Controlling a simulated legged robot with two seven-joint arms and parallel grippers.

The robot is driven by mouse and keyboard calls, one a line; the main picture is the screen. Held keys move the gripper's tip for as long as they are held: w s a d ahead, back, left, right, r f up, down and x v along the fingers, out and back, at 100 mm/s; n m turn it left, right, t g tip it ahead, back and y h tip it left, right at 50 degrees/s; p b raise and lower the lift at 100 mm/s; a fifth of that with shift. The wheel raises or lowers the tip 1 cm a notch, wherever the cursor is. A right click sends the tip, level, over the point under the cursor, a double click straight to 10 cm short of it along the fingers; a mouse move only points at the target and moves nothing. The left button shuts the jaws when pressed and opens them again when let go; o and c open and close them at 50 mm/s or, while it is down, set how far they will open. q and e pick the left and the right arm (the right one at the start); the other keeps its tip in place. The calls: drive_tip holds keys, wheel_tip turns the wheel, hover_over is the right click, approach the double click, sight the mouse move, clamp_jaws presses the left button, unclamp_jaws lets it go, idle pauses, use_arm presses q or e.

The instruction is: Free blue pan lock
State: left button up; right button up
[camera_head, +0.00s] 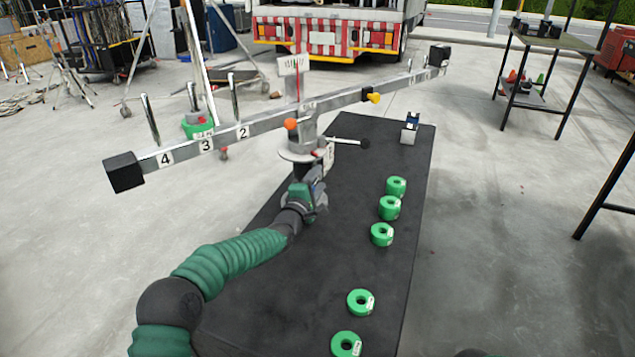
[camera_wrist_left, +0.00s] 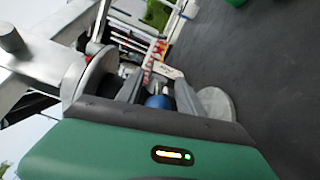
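A grey balance beam (camera_head: 270,120) with number plates sits on a central post with a round metal disc (camera_head: 300,152). The blue pan lock (camera_wrist_left: 158,101) shows in the left wrist view as a rounded blue knob, low between my fingers. My left gripper (camera_head: 316,183) is at the post below the disc; its two grey fingers (camera_wrist_left: 158,90) are apart, one on each side of the blue knob. Whether they touch it is hard to see. In the head view my gripper hides most of the knob. My right gripper is out of view.
Several green ring weights (camera_head: 382,234) lie along the right of the black table (camera_head: 330,245). An orange knob (camera_head: 291,124) and yellow knob (camera_head: 373,97) are on the beam. A black-tipped rod (camera_head: 347,142) sticks out right. A small blue-and-white block (camera_head: 411,122) stands at the far end.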

use_arm(q)
drive_tip(key=shift+a, duration=0.2)
drive_tip(key=c, duration=0.5)
clamp_jaws()
drive_tip(key=shift+s, duration=0.1)
